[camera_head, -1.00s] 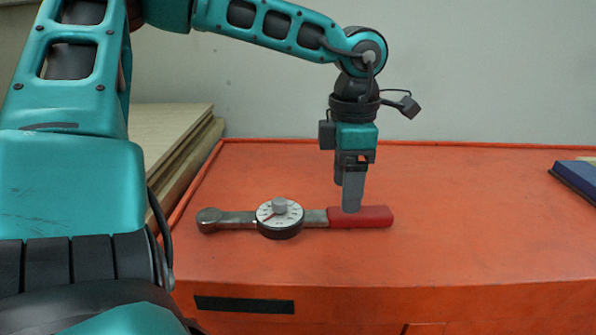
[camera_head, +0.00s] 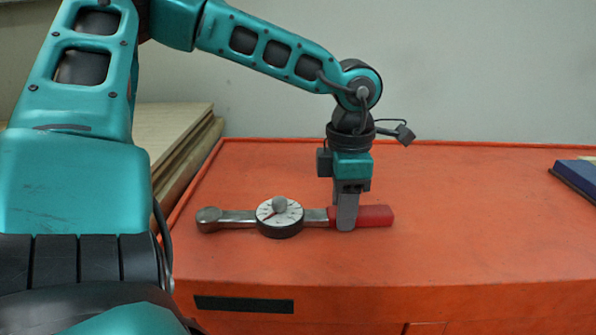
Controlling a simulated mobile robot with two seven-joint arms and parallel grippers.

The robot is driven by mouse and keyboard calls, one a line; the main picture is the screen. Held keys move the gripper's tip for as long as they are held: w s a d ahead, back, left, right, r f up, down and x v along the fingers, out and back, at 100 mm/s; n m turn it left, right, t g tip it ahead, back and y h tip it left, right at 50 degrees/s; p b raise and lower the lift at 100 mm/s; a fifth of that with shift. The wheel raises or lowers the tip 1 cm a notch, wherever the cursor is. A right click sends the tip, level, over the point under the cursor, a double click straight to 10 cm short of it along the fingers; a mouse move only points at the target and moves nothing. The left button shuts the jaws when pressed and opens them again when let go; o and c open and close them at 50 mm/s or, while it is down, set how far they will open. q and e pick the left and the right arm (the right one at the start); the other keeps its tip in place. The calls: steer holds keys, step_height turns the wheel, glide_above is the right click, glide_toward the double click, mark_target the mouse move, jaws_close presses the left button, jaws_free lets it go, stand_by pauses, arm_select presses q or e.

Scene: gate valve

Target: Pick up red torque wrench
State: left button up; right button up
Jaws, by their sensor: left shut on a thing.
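The torque wrench lies on the orange bench top. It has a red handle (camera_head: 375,216) at the right, a round white dial (camera_head: 280,213) in the middle and a metal head (camera_head: 208,219) at the left. My left gripper (camera_head: 346,222) points straight down and is shut on the red handle, near its dial end. The near finger hides part of the handle; the far finger is hidden. The wrench appears to rest on the bench. My right gripper does not show.
The orange bench (camera_head: 480,230) is clear around the wrench. A dark blue flat object (camera_head: 577,177) lies at the bench's right edge. Stacked wooden boards (camera_head: 175,135) stand at the left behind my arm. A pale wall is behind.

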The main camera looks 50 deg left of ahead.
arm_select(q)
jaws_close()
steer(key=shift+w+r, duration=0.1)
steer(key=shift+r, duration=0.1)
stand_by(0.4)
